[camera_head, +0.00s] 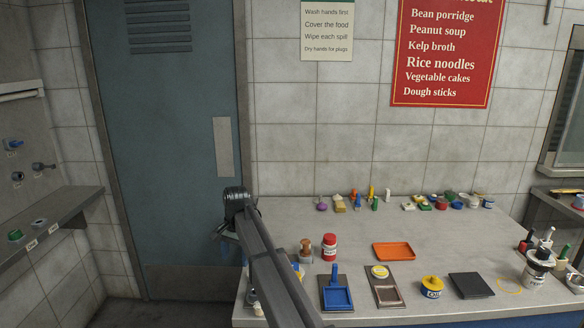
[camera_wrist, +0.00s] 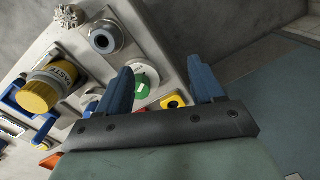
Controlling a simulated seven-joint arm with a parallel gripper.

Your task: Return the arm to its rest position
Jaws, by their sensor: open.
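My arm (camera_head: 262,250) rises from the bottom of the head view to a dark joint left of the table's back left corner. My gripper (camera_wrist: 162,68) shows in the wrist view as two blue-grey fingers set well apart. It is open, with nothing held between the fingers. The fingers point over the table's edge, with the table on the left and the floor on the right. In the head view the fingers cannot be made out; my arm hides part of the table's left end.
The table (camera_head: 440,236) holds a red jar (camera_head: 329,247), an orange tray (camera_head: 394,251), a blue tray (camera_head: 336,294), a yellow-lidded pot (camera_head: 432,288) and a dark plate (camera_head: 470,286). Small items line its back. A yellow-capped paste jar (camera_wrist: 44,90) shows in the wrist view. A door (camera_head: 170,150) stands behind.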

